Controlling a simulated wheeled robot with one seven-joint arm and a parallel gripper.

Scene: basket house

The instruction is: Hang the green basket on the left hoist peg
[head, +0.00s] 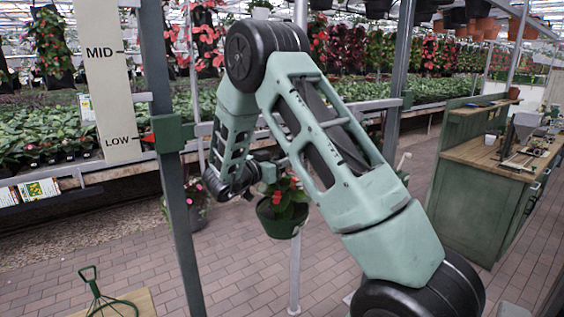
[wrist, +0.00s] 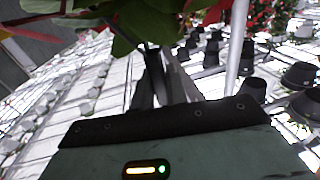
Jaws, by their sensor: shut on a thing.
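The green basket (head: 282,226), with leaves and red flowers, hangs upright in the middle of the head view, clear of the floor. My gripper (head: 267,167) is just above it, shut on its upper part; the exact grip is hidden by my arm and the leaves. In the wrist view my gripper's fingers (wrist: 160,80) point into the basket's leaves (wrist: 150,20). A green hoist bracket (head: 170,134) sits on the left post, its red pointer (head: 149,138) at the LOW mark. I cannot clearly make out the left peg.
A second pot with pink flowers (head: 196,197) shows behind the left post. A green hand tool (head: 98,295) stands on a wooden board at lower left. A green workbench (head: 480,190) stands at right. Planted benches fill the back; brick floor between is open.

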